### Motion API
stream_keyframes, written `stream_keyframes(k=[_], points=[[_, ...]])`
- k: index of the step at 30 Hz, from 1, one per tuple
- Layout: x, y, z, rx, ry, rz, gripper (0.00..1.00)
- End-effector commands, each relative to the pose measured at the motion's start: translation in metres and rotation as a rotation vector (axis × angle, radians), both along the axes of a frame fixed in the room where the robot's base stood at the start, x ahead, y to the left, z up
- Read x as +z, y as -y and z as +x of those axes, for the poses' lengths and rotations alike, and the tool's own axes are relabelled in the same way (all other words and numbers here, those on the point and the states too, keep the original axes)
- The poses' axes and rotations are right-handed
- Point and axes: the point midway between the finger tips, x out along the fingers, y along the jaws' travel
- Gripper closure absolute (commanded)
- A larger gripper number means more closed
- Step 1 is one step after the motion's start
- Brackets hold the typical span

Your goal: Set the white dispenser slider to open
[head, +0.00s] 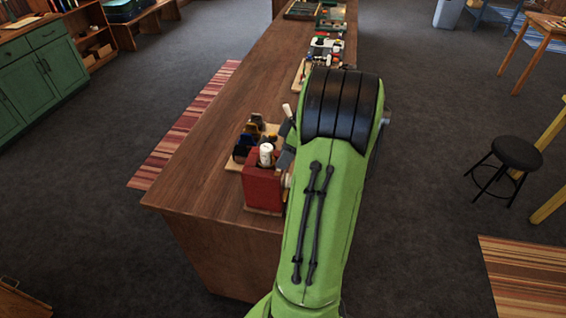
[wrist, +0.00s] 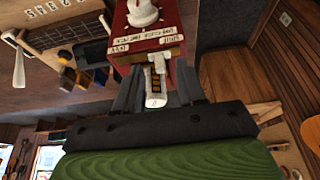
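The dispenser is a red box (head: 263,188) with a white knob on top (head: 266,154), standing at the near end of the long wooden counter. In the wrist view the red box (wrist: 183,68) has a pale lettered panel and the white knob above it. The white slider (wrist: 157,70) sticks out from its face, with a dark slotted part along it. My gripper (wrist: 158,88) is open, with one dark finger on each side of the slider. I cannot tell whether either finger touches it. In the head view my green arm hides most of the gripper and the slider.
Blocks in a wooden holder (head: 252,140) stand just behind the dispenser. More trays of tools (head: 322,50) lie farther along the counter (head: 195,185). A black stool (head: 515,155) stands on the floor at right. The counter's left side is bare.

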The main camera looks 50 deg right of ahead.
Motion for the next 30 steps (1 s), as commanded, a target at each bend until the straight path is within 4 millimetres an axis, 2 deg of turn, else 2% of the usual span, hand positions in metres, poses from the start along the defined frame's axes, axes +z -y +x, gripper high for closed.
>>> stream_keyframes(k=[4, 12, 20, 30], points=[[-0.0148, -0.0028, 0.0058, 0.001, -0.002, 0.001, 0.61], [-0.0159, -0.0027, 0.0066, -0.001, -0.001, 0.0, 0.61], [-0.0156, -0.0027, 0.0066, -0.001, 0.0, 0.0, 1.0], [-0.0152, -0.0023, 0.0068, -0.001, 0.0, 0.0, 1.0]])
